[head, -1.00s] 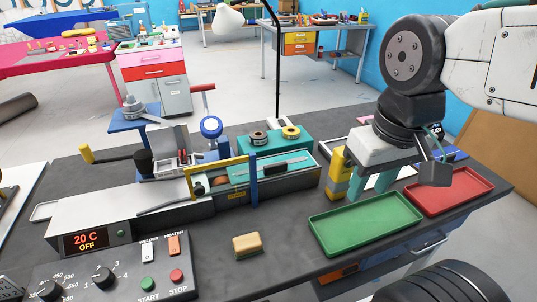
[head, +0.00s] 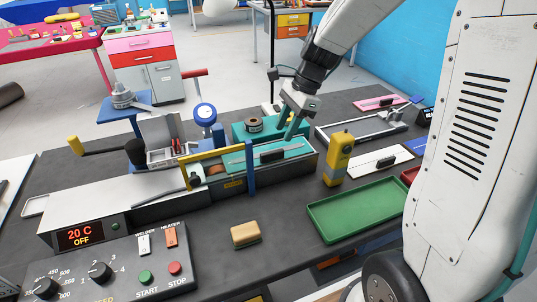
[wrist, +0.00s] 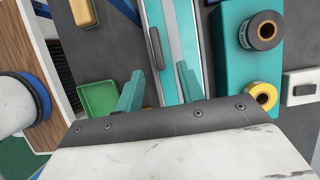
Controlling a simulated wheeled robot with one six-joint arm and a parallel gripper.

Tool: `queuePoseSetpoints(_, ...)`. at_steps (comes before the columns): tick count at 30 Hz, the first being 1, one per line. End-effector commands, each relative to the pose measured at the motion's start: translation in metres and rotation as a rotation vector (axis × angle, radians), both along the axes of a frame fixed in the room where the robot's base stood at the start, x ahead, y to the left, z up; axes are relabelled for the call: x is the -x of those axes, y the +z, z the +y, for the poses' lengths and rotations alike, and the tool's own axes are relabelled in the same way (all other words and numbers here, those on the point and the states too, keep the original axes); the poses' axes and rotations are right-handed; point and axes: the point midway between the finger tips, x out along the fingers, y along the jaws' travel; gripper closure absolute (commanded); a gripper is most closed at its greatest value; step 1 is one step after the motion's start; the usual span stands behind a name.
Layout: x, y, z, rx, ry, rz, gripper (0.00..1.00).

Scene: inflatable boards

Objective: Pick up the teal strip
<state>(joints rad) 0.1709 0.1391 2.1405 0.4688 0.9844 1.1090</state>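The teal strip (head: 295,151) lies flat in the right half of the long bench machine (head: 110,210), with a black-handled bar (head: 272,155) on top of it. In the wrist view the strip (wrist: 160,20) runs from the top edge down between my fingers. My gripper (head: 292,128) has teal fingers pointing down, above the right part of the machine. In the wrist view my gripper (wrist: 160,85) is open, with nothing seen between the fingers but the strip and machine below. I cannot tell the exact height left.
A teal block with a dark spool (head: 255,124) and a yellow spool (wrist: 259,97) stands right behind the strip. A blue upright (head: 251,168) and a yellow-and-grey device (head: 338,160) stand near. A green tray (head: 357,210) and a sponge (head: 245,234) lie in front.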

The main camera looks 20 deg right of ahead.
Motion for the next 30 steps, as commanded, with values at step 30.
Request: queuePoseSetpoints(30, 0.003, -0.069, 0.034, -0.001, -0.004, 0.003, 1.00)
